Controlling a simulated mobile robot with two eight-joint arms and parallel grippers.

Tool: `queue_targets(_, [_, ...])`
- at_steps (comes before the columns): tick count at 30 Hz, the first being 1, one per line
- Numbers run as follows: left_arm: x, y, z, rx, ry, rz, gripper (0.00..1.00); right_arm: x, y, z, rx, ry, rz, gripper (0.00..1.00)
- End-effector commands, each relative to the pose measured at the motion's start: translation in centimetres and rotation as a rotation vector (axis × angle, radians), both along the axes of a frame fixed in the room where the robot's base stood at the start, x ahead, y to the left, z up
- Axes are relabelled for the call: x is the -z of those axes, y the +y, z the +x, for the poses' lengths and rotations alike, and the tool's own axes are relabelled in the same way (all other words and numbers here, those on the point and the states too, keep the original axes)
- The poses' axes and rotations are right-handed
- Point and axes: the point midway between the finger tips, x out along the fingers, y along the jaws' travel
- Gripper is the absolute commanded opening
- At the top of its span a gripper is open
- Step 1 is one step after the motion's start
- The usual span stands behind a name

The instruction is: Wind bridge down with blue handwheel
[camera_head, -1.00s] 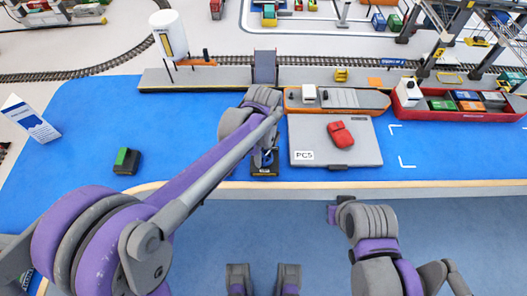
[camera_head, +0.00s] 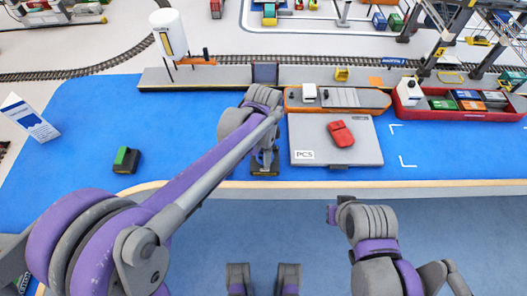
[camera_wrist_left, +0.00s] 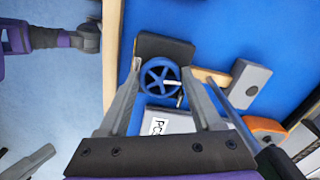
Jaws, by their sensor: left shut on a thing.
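The blue handwheel (camera_wrist_left: 158,78) is a spoked wheel with a small crank knob, on a dark base (camera_wrist_left: 165,46); the base also shows at the table's front edge in the head view (camera_head: 264,173). My left gripper (camera_wrist_left: 162,72) is shut on the handwheel, its fingers on either side of the rim. In the head view my left gripper (camera_head: 265,160) covers most of the wheel. A small grey-blue panel, which looks like the bridge (camera_head: 265,73), stands at the grey quay beyond my left wrist. My right gripper (camera_head: 333,212) hangs in front of the table; its jaws are unclear.
A grey case marked PCS (camera_head: 305,155) with a red object (camera_head: 341,133) on it lies right of my left gripper. An orange boat (camera_head: 345,107) and red ship (camera_head: 450,116) lie behind. A black-green block (camera_head: 126,159) stands left. Blue table is clear between.

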Motion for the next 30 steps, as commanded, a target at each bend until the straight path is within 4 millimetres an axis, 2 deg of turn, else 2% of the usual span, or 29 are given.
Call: queue_targets(30, [-0.08,-0.29,-0.22,-0.963,-0.001,0.0,0.1,-0.05,0.0,0.01,0.0,0.0,0.0,0.0])
